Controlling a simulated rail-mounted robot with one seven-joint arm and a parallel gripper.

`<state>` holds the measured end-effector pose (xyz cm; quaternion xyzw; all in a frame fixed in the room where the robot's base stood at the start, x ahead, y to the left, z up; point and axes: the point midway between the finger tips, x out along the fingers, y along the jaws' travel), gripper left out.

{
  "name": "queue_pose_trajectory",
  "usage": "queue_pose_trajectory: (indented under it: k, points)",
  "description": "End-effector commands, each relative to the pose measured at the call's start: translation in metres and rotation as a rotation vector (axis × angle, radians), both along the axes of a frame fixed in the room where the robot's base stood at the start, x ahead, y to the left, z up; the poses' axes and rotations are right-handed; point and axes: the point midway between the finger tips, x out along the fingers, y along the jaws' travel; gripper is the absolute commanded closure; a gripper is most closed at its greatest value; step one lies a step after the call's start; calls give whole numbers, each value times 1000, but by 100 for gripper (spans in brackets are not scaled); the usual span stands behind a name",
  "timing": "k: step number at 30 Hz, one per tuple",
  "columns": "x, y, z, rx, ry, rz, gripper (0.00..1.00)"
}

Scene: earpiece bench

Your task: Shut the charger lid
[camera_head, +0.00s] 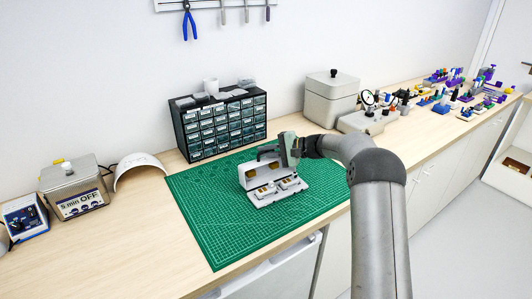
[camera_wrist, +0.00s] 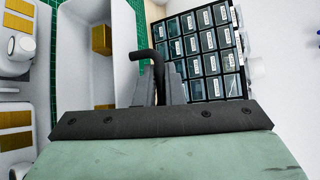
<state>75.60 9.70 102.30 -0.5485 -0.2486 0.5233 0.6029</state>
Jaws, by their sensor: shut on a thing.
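The white charger (camera_head: 277,191) stands on the green cutting mat, its lid (camera_head: 262,172) standing raised at the back. In the wrist view the lid (camera_wrist: 92,50) is a white hollow shell with gold-coloured blocks inside. White earpieces (camera_wrist: 20,45) and gold pads show in the base at the left edge. My gripper (camera_head: 279,150) is at the lid's upper right. In the wrist view its fingers (camera_wrist: 158,85) are shut on a dark bent bar (camera_wrist: 157,60), which reaches over to the lid's rim. Whether the bar is fixed to the lid is unclear.
A drawer cabinet (camera_head: 222,125) stands behind the mat (camera_head: 215,235). A grey lidded box (camera_head: 331,98) and a dial gauge stand (camera_head: 368,118) are at the back right. A timer-marked box (camera_head: 75,190) stands left. The mat's front left is clear.

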Motion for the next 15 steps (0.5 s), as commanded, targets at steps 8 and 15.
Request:
queue_pose_trajectory:
  k: [8,15]
  points:
    - [-14,-8,-4,12,-24,-2,100]
    - [-33,-18,-8,102,-206,-4,100]
